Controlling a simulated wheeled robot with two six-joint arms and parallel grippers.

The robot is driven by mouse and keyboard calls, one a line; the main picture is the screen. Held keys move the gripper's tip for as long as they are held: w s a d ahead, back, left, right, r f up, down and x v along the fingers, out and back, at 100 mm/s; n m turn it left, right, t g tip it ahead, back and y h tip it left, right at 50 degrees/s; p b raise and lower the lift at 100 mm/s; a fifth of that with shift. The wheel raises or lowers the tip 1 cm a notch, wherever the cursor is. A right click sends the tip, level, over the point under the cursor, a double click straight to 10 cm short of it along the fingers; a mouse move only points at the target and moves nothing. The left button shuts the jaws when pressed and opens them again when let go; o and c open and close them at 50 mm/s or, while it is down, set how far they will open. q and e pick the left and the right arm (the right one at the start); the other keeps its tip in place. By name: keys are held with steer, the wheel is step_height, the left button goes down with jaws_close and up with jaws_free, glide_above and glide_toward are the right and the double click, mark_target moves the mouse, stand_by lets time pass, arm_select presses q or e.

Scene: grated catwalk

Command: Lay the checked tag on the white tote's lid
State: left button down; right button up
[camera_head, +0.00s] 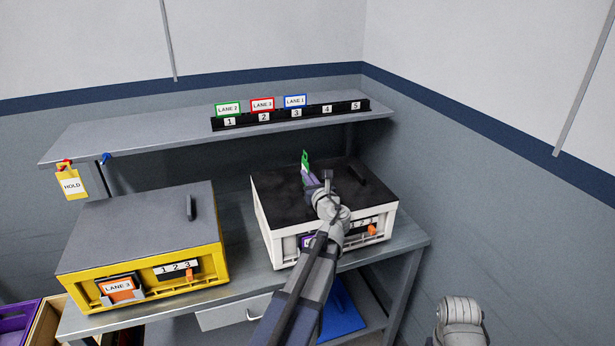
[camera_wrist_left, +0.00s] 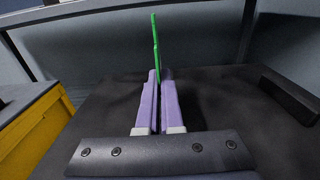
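The white tote (camera_head: 276,243) stands on the right of the bench, with a flat black lid (camera_head: 275,184) that has a raised handle. My left gripper (camera_head: 308,178) is above this lid, with its purple fingers shut on a thin green tag (camera_head: 306,160). The tag stands upright, close to edge-on, and sticks out past the fingertips. In the left wrist view the tag (camera_wrist_left: 155,45) rises between the fingers (camera_wrist_left: 158,88), above the dark lid (camera_wrist_left: 215,95). A check mark on the tag cannot be made out. My right gripper is out of view.
A yellow tote (camera_head: 217,262) with a grey lid stands at left on the bench. A shelf (camera_head: 120,138) behind holds a numbered rail (camera_head: 345,108) with green, red and blue lane cards. A yellow HOLD tag (camera_head: 73,185) hangs at the shelf's left end.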

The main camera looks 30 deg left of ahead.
arm_select(q)
steer(key=shift+f, duration=0.15)
steer(key=c, duration=1.1)
jaws_free()
steer(key=shift+r+p, duration=0.6)
steer(key=v, duration=1.2)
